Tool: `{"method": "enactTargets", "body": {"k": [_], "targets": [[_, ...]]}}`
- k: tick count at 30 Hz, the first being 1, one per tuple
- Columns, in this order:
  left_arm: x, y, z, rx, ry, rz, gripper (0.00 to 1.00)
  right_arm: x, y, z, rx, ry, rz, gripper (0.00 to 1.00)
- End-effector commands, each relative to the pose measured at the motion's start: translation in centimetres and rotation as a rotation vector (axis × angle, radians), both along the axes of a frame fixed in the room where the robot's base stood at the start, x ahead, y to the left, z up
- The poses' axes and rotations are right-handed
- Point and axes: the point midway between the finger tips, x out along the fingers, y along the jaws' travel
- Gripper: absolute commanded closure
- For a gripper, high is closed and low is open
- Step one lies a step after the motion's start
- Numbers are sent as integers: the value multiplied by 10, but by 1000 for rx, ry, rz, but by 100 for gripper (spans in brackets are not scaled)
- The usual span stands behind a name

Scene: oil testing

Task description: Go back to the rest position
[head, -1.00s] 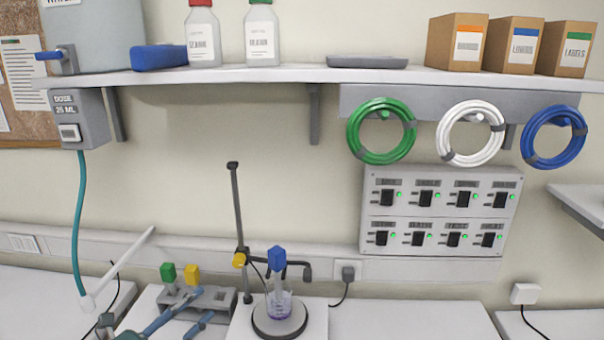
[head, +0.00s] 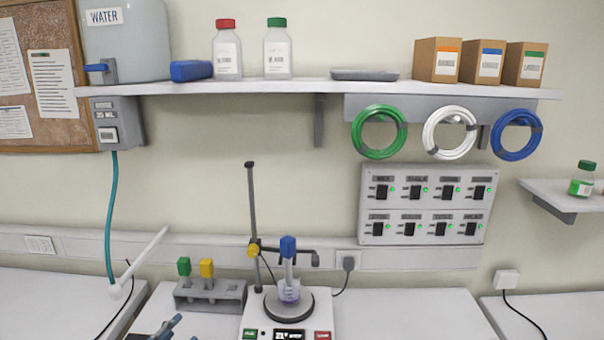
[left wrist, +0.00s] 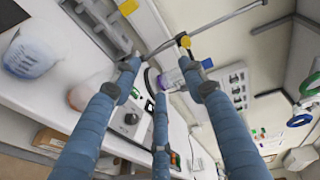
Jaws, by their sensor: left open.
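My left gripper (head: 168,328) only just shows at the bottom edge of the head view, in front of the rack. In the left wrist view its blue fingers (left wrist: 162,78) are spread apart with nothing between them. The grey rack (head: 210,297) holds a green-topped probe (head: 184,266) and a yellow-topped probe (head: 207,268). A blue-topped probe (head: 288,246) stands upright in the beaker (head: 289,292) of purple liquid, on the stirrer (head: 288,306) beside the stand (head: 252,205). My right gripper is in neither view.
A shelf (head: 300,88) with a water tank (head: 125,45), bottles and boxes runs along the wall. A teal hose (head: 112,210) hangs at the left, its white nozzle (head: 116,291) low near the bench. The bench (head: 405,310) right of the stirrer is clear.

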Motion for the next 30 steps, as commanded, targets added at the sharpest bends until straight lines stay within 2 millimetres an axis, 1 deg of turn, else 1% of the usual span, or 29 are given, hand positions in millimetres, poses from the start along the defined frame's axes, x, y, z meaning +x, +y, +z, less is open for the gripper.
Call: {"method": "enactTargets", "body": {"k": [5, 8, 11, 12, 14, 15, 17, 18, 21, 23, 24, 30], "targets": [[-16, 6, -30, -173, 134, 152, 57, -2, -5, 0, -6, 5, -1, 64], [-33, 9, -54, -294, 236, 264, 57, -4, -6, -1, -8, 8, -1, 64], [-62, 9, -86, -445, 373, 405, 57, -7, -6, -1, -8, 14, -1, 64], [-78, 8, -101, -512, 441, 472, 57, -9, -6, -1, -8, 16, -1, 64], [-105, 3, -121, -610, 543, 574, 57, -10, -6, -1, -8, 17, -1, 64], [-122, -1, -133, -667, 607, 636, 57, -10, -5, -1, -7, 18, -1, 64], [-147, -8, -147, -738, 693, 718, 57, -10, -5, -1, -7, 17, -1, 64], [-163, -12, -155, -777, 745, 766, 57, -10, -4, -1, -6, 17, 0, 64], [-198, -25, -169, -858, 857, 869, 57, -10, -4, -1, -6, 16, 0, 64], [-218, -32, -174, -896, 917, 923, 57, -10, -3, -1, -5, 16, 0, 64], [-230, -37, -178, -918, 956, 957, 57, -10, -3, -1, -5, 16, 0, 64], [-288, -64, -184, -1012, 1130, 1109, 57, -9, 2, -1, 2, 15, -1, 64]]}}
